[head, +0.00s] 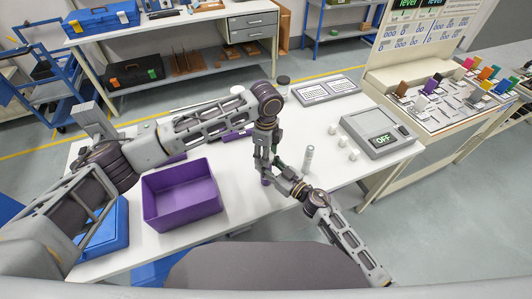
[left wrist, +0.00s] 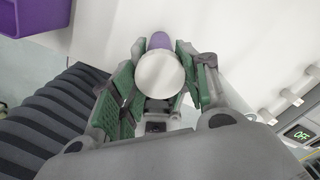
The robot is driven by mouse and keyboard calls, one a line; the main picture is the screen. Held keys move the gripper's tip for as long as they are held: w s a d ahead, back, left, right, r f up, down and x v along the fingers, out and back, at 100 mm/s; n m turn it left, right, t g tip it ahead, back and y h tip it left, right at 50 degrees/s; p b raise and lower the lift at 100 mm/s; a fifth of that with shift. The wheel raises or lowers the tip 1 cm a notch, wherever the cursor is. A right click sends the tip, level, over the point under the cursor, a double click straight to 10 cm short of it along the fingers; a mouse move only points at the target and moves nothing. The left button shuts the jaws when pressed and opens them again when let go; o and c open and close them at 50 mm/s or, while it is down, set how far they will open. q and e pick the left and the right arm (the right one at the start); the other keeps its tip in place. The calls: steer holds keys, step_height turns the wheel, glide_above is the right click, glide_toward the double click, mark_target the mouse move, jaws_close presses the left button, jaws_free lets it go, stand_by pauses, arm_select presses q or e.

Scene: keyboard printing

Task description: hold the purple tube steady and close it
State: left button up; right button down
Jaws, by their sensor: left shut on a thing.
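The purple tube (head: 265,181) shows as a small purple bit below my left gripper (head: 264,166) in the head view. In the left wrist view, my left gripper (left wrist: 157,88) has its green-padded fingers shut on it. A round white top (left wrist: 160,73) faces the wrist camera, with the purple tube body (left wrist: 159,41) showing beyond it. Whether the white top is seated cannot be told. My right gripper (head: 284,185) reaches in from the lower right, close beside the left gripper and tube. Its fingers are too small and overlapped to tell whether they are open or shut.
A purple bin (head: 182,205) stands left of the grippers. A pale tube (head: 308,158) stands upright to their right, then several small white caps (head: 343,142) and a grey device reading OFF (head: 377,133). A keyboard-like panel (head: 326,90) lies behind.

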arm_select(q)
steer(key=m, duration=0.3)
steer(key=shift+m, duration=0.3)
steer(key=o, duration=1.2)
steer(key=shift+r, duration=0.1)
steer(key=shift+r, duration=5.9)
arm_select(e)
steer(key=c, duration=0.9)
jaws_free()
steer(key=shift+o, duration=0.2)
